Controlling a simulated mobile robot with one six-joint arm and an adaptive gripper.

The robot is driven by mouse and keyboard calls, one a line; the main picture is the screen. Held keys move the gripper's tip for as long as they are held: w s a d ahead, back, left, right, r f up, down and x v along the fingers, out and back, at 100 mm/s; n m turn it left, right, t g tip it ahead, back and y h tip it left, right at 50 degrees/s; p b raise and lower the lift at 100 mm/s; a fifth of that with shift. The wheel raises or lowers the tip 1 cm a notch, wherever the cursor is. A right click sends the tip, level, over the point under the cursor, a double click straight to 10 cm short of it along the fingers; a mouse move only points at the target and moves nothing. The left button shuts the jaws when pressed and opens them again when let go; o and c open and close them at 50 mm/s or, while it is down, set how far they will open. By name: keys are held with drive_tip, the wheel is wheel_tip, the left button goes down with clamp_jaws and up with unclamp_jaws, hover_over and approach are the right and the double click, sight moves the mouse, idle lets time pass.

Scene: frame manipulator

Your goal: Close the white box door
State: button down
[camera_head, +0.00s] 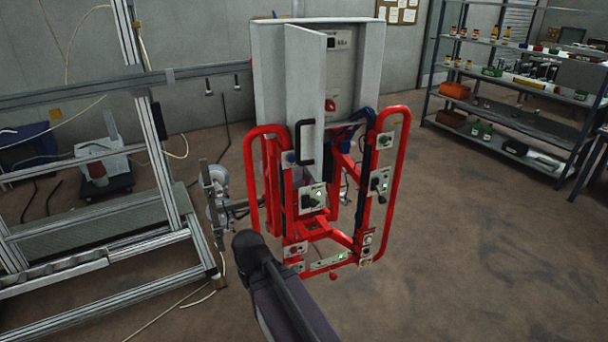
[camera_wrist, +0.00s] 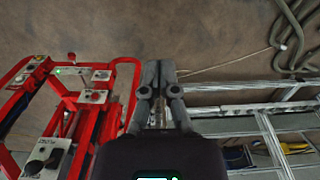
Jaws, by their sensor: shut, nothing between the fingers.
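The white box (camera_head: 370,70) sits on top of the red frame. Its door (camera_head: 308,80) stands open, swung out toward the camera from the left side, and shows the inside to its right. A black handle (camera_head: 304,142) is on the door's lower part. My gripper (camera_wrist: 160,75) is shut and empty in the wrist view, with floor beyond it. The red frame is to its left there and metal rails are to its right. Neither the door nor its handle is clear in the wrist view. I cannot make out my fingertips surely in the head view.
The red tubular frame (camera_head: 387,190) carries several switch panels and bars below the box. An aluminium frame (camera_head: 160,160) stands at left, also in the wrist view (camera_wrist: 270,140). Loaded shelves (camera_head: 500,120) stand at right. Floor (camera_head: 480,250) is clear at front right.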

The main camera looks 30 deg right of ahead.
drive_tip(key=shift+d, duration=0.35)
drive_tip(key=shift+d, duration=0.1)
drive_tip(key=w+d+r+g+h+p, duration=0.2)
drive_tip(key=w+d+r+h+p, duration=0.1)
drive_tip(key=w+d+r+h, duration=0.65)
drive_tip(key=w+r+m+h, duration=0.1)
drive_tip(key=w+r+h, duration=0.3)
drive_tip(key=r, duration=0.2)
drive_tip(key=w+a+r+m+g+h+p, duration=0.1)
drive_tip(key=w+r+h, duration=0.3)
drive_tip(key=r, duration=0.3)
drive_tip(key=shift+w, duration=0.35)
drive_tip(key=shift+d+r, duration=0.1)
drive_tip(key=s+d, duration=0.2)
drive_tip(key=d, duration=1.1)
drive_tip(key=shift+s+d, duration=0.2)
drive_tip(key=shift+s, duration=0.15)
